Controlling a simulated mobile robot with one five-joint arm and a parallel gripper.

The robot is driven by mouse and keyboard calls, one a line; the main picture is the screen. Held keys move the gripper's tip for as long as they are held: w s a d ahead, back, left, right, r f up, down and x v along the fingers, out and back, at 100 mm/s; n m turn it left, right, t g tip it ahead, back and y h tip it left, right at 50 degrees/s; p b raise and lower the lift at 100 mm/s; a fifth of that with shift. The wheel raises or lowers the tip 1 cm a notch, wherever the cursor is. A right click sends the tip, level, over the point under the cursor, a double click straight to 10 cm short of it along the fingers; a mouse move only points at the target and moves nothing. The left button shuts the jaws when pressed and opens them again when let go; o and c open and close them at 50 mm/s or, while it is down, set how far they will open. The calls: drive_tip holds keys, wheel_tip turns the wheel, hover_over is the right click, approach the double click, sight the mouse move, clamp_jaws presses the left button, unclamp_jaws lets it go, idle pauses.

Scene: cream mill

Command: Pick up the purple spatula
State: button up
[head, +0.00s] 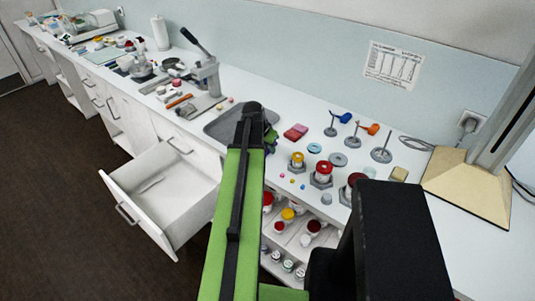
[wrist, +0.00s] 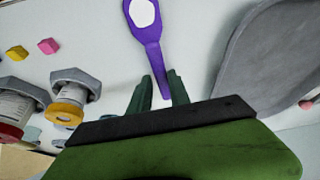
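The purple spatula (wrist: 146,28) lies on the pale counter in the wrist view, with a white patch on its wide head at the top edge. Its narrow handle runs down between the two dark green fingers of my gripper (wrist: 159,76). The fingers are apart, one on each side of the handle, with slight gaps showing. I cannot tell how high the fingers are above the counter. In the head view my arm hides most of the spatula and the gripper.
A grey tray (wrist: 262,62) lies close to the right finger in the wrist view. Jars in hexagonal holders (wrist: 75,92) stand to the left, near small pink and yellow cubes. In the head view, an open drawer (head: 160,190) juts from the counter front.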

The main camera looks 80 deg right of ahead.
clamp_jaws()
drive_tip(key=shift+r, duration=0.1)
